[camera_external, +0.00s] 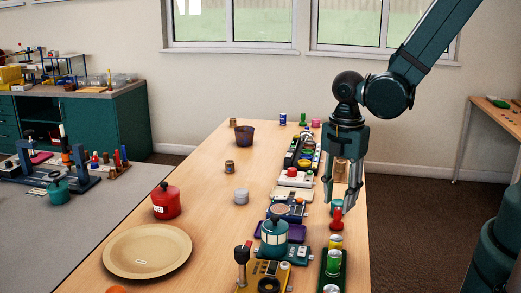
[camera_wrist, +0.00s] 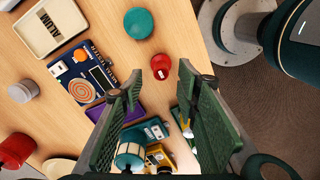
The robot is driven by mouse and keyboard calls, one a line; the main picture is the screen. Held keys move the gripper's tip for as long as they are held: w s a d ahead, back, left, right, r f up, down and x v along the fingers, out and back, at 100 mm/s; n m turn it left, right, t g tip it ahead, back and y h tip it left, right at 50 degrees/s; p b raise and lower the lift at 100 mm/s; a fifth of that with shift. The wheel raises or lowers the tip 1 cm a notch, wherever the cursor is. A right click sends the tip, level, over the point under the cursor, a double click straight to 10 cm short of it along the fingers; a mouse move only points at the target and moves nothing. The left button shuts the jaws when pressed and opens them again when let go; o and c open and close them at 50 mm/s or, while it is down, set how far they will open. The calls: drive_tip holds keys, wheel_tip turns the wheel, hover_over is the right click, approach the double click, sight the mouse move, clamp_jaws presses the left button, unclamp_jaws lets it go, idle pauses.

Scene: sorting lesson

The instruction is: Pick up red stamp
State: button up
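The red stamp (camera_external: 336,220) is a small red piece with a rounded knob, standing upright near the right edge of the table. In the wrist view its round red top (camera_wrist: 160,63) shows between my fingertips. My gripper (camera_external: 341,196) points down with its fingers apart, above the red stamp and apparently not touching it. In the wrist view the gripper (camera_wrist: 161,78) is open, with nothing held between the fingers. The lower part of the stamp is hidden from above.
A teal round piece (camera_wrist: 138,22) stands close beside the stamp. A green tray of cylinders (camera_external: 333,270) lies nearer the camera. A row of devices (camera_external: 290,208) runs along the left. A larger red pot (camera_external: 166,202) and a tan plate (camera_external: 147,251) stand farther left.

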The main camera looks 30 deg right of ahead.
sight(339, 208)
drive_tip(key=shift+f, duration=0.1)
drive_tip(key=shift+s+d+f+b, duration=0.1)
drive_tip(key=shift+f+b, duration=0.9)
drive_tip(key=shift+f, duration=1.5)
drive_tip(key=c, duration=0.9)
